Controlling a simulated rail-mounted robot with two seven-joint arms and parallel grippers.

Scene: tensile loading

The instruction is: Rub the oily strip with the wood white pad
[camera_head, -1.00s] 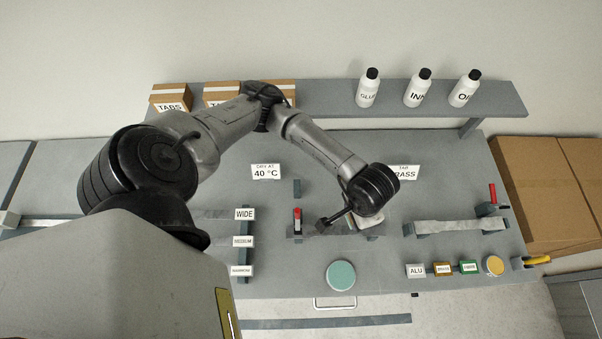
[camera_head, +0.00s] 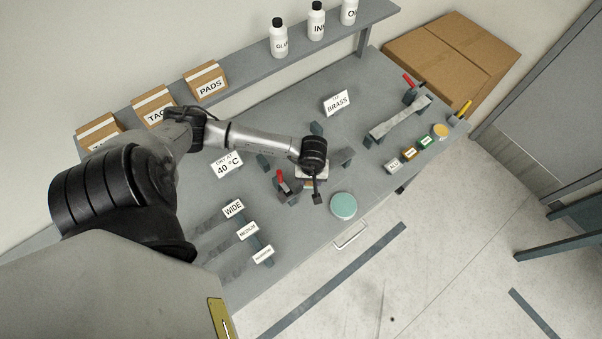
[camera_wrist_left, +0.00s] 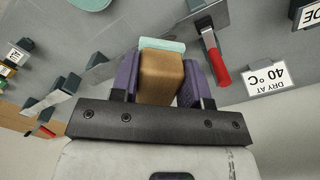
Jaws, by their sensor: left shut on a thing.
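My left gripper (camera_wrist_left: 160,78) has its purple fingers shut on a brown wooden block (camera_wrist_left: 161,76), which has a pale teal-white pad face (camera_wrist_left: 163,44) at its far end. In the head view, the left gripper (camera_head: 310,180) is over the middle of the bench, beside a red-handled clamp (camera_head: 283,182). The arm hides most of what lies under it, and I cannot tell whether the pad touches a strip. A grey metal strip (camera_head: 399,117) spans the supports at the right. Oil is not visible on it. My right gripper is not in view.
A round teal disc (camera_head: 343,205) lies near the bench's front edge. Labelled blocks and a yellow disc (camera_head: 440,131) are at the right. Bottles and cartons (camera_head: 206,83) stand on the rear shelf. A 40 °C sign (camera_head: 227,165) is left of the gripper.

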